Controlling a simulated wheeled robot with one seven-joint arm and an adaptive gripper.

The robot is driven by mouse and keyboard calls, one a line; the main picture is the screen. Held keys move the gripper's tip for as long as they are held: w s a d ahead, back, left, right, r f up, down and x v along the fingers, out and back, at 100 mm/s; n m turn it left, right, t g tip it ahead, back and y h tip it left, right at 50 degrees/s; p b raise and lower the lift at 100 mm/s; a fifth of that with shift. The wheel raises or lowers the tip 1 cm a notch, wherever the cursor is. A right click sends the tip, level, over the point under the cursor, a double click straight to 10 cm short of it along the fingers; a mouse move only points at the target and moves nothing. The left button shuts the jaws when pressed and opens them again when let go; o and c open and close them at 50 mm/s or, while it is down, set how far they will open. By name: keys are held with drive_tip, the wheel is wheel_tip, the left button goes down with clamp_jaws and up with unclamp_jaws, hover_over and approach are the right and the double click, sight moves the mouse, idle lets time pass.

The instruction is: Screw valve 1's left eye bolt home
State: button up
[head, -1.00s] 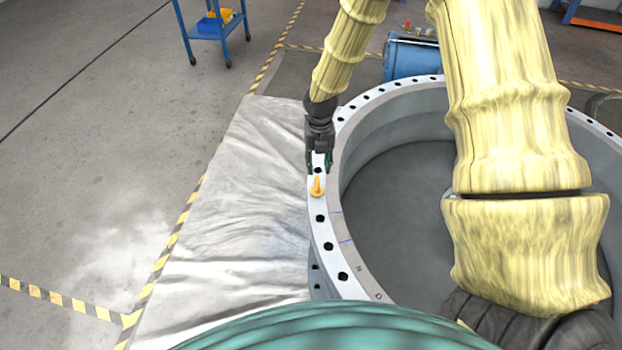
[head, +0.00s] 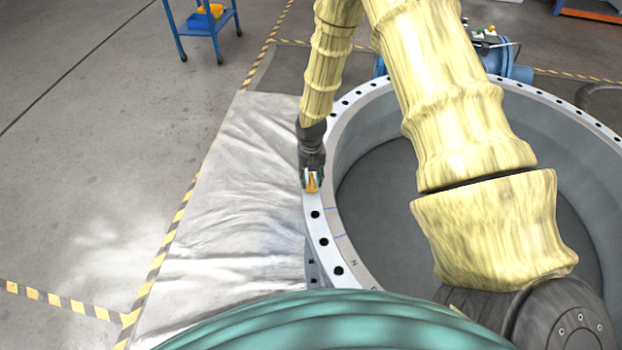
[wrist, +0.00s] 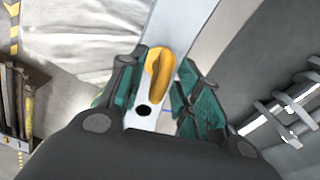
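The eye bolt (head: 312,184) is orange-yellow and stands on the flange rim (head: 322,238) of the big round valve, on its left side. In the wrist view the eye bolt (wrist: 159,68) sits between the two teal fingers, its ring seen nearly edge-on. My gripper (head: 311,180) is over it from above. In the wrist view my gripper (wrist: 157,92) has its fingers on either side of the eye, with a gap visible near them. The bolt's shank and its seat in the flange are hidden.
Empty dark bolt holes (head: 315,214) run along the rim. A silvery sheet (head: 225,215) lies on the floor left of the valve. A blue trolley (head: 200,30) stands at the back left. Blue equipment (head: 509,66) is behind the valve. The floor at left is clear.

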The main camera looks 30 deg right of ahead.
drive_tip(key=shift+f, duration=0.75)
clamp_jaws()
